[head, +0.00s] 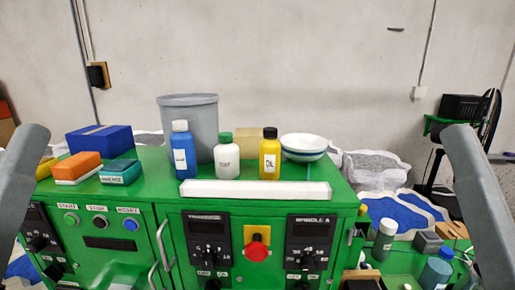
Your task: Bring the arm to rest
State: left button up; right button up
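A grey link of my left arm (22,185) rises along the left edge of the head view. A grey link of my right arm (480,205) rises along the right edge. Both links are cut off by the picture's edges. Neither gripper shows, so I cannot see whether either holds anything. Neither visible link clearly touches anything.
A green machine cabinet (140,215) fills the middle. On top stand a grey bin (205,115), blue bottle (183,150), white bottle (227,158), yellow bottle (269,157) and bowl (303,148). An orange sponge (79,165) lies left. Bottles and boxes crowd the lower right.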

pick_arm(q)
notch_tip(320, 180, up, 16)
jog(key=p, duration=1.3)
jog(key=shift+c, duration=0.3)
